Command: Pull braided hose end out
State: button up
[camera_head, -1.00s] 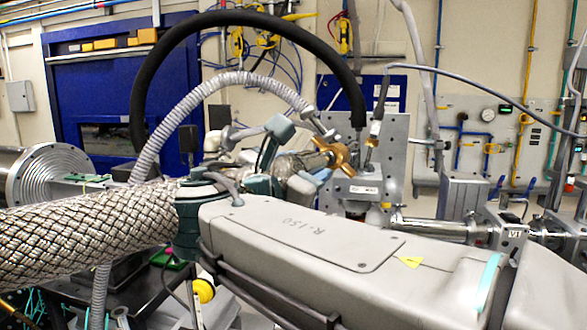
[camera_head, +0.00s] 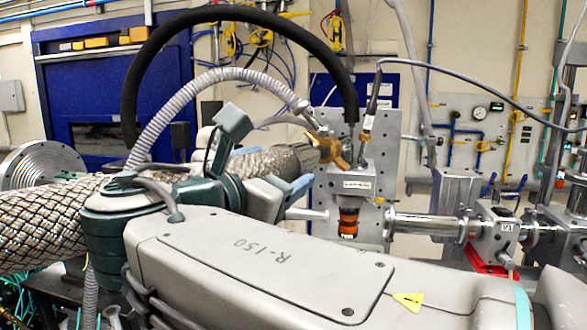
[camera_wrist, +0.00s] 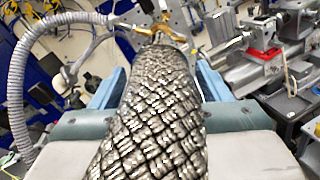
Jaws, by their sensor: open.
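The silver braided hose (camera_head: 258,163) runs from the left edge, behind my arm, to a brass winged fitting (camera_head: 334,151) on a grey metal block. A dark collar at the hose's end meets the brass fitting; I cannot tell how deep it sits. My gripper (camera_head: 292,186) is open around the hose just behind that collar. In the wrist view, the hose (camera_wrist: 155,115) runs up the middle between the two blue fingers of my gripper (camera_wrist: 158,80), towards the brass fitting (camera_wrist: 165,32). Gaps show beside the hose; any contact is hidden.
A grey corrugated hose (camera_head: 175,108) and a thick black hose (camera_head: 135,75) arch over the braided hose. An upright metal plate (camera_head: 387,140) holds the block. An orange and black part (camera_head: 348,222) hangs below it. A steel beam pipe (camera_head: 430,225) runs right.

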jog(key=v, duration=0.7)
jog(key=shift+s+b, duration=0.25)
jog(key=shift+b, duration=0.2)
jog(key=shift+a, duration=0.15)
jog(key=w+d+f+m+g+y, duration=0.1)
jog(key=w+d+f+m+g, duration=0.1)
jog(key=d+f+m+g, duration=0.55)
jog(key=w+d+f+m+g, duration=0.25)
jog(key=d+f, duration=0.65)
jog(key=f, duration=0.6)
jog(key=s+d+f+m+g+y, duration=0.1)
jog(key=s+d+f+m+y, duration=0.2)
jog(key=f+m, duration=0.4)
jog(key=s+d+f+m+g+y, duration=0.2)
jog(key=s+f+m, duration=0.3)
jog(key=f+m, duration=0.3)
jog(key=shift+d+m+y, duration=0.4)
jog(key=shift+m+y, duration=0.4)
jog(key=shift+y, duration=0.1)
jog(key=shift+s, duration=0.1)
